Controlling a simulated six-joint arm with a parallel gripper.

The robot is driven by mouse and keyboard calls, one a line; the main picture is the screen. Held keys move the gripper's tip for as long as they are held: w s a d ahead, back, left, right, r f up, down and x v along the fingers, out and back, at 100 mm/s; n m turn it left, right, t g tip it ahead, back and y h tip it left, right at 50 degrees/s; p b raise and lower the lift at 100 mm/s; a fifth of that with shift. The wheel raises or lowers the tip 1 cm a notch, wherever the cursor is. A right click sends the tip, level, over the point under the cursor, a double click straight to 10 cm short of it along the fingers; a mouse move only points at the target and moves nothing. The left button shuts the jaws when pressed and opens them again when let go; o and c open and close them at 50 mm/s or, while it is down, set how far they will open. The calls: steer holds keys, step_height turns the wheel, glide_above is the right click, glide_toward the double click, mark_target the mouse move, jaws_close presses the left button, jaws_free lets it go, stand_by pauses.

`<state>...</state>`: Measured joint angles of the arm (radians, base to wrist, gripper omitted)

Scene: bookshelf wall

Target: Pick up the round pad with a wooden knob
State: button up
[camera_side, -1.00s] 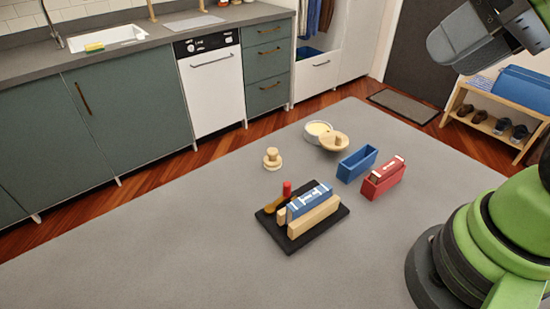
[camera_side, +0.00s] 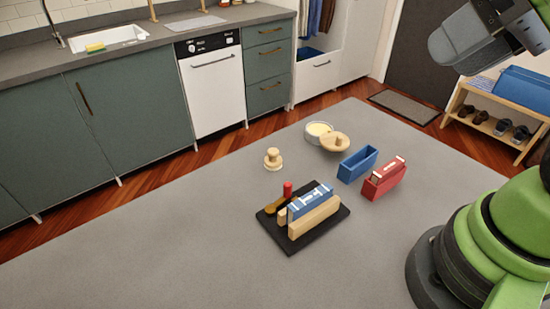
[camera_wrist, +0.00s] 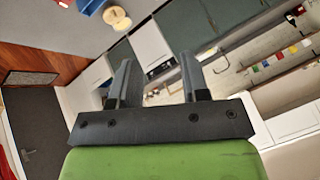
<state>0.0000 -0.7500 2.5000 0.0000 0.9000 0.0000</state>
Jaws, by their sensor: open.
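The round pad with a wooden knob (camera_side: 273,163) stands upright on the grey table (camera_side: 150,235), knob up, near the far edge. The pad is a pale disc and the knob is light wood. My gripper (camera_wrist: 157,72) is open and empty in the wrist view, with its two dark fingers apart. It points towards the kitchen, high and well away from the pad. I cannot make out the pad in the wrist view.
A white bowl (camera_side: 317,131) with a round wooden lid (camera_side: 334,142) leaning by it, a blue open box (camera_side: 357,164) and a red box (camera_side: 384,180) stand right of the pad. A black tray (camera_side: 300,246) with a blue-and-wood block and red-topped item lies in front. The left tabletop is clear.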

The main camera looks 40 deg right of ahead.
steer(key=o, duration=0.3)
steer(key=m+g+h, duration=0.3)
steer(key=m+g, duration=0.2)
steer(key=g, duration=0.1)
glide_above(273, 151)
steer(key=f, duration=2.4)
steer(key=shift+s+a+f, duration=0.1)
steer(key=shift+s+f, duration=0.05)
steer(key=shift+s, duration=0.2)
steer(key=shift+w+f, duration=0.2)
steer(key=shift+f, duration=1.15)
steer(key=shift+w+f, duration=0.15)
steer(key=shift+f, duration=1.2)
